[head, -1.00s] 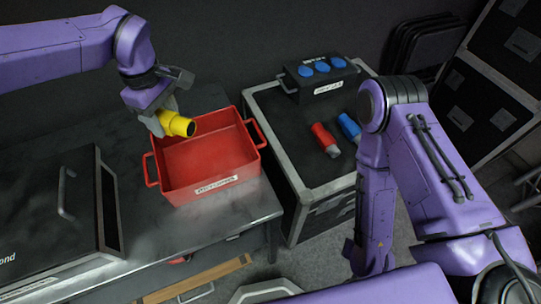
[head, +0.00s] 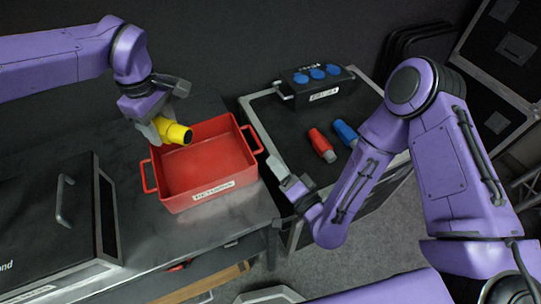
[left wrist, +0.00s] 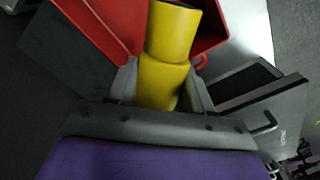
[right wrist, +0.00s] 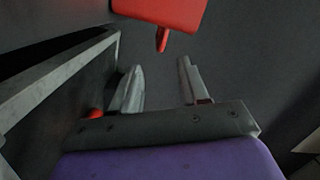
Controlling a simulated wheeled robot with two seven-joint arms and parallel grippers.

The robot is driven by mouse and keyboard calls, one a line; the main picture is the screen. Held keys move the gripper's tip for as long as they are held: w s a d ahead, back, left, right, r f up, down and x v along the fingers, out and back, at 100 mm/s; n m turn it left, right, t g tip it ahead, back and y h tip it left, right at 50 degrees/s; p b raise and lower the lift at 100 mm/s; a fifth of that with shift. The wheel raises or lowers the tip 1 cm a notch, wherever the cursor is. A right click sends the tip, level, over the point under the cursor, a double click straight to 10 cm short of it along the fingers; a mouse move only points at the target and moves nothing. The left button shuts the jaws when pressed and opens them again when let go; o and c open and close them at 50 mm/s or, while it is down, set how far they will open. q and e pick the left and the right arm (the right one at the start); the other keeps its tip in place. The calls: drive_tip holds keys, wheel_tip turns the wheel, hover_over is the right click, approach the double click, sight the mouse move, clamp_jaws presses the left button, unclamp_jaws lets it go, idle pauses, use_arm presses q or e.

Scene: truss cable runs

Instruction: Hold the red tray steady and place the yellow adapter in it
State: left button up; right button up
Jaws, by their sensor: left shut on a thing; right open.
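The red tray (head: 208,168) sits on the dark bench, with a label on its front wall and a handle on each side. My left gripper (head: 158,132) is shut on the yellow adapter (head: 175,132) and holds it over the tray's back left corner. The adapter also shows between the left fingers in the left wrist view (left wrist: 165,60). My right gripper (head: 290,185) is open and empty, to the right of the tray's right handle (head: 252,139). In the right wrist view, part of the tray (right wrist: 160,12) and its handle (right wrist: 162,40) show beyond the open fingers (right wrist: 160,90).
A black case (head: 55,205) stands left of the tray on the bench. A road case (head: 270,125) to the right bears a red connector (head: 321,145), a blue connector (head: 344,133) and a black box with blue sockets (head: 318,88). A gap separates bench and case.

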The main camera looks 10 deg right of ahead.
sight(187, 174)
drive_tip(key=x, duration=0.8)
use_arm(q)
drive_tip(key=shift+s+r, duration=0.1)
use_arm(e)
drive_tip(key=shift+s, duration=0.2)
clamp_jaws()
use_arm(q)
wheel_tip(187, 174, down, 17)
drive_tip(key=m, duration=0.4)
drive_tip(key=shift+d+r+m, duration=0.1)
drive_tip(key=shift+d+m, duration=0.05)
drive_tip(key=shift+m, duration=0.15)
use_arm(e)
drive_tip(key=shift+s+f, duration=0.15)
drive_tip(key=shift+f, duration=0.1)
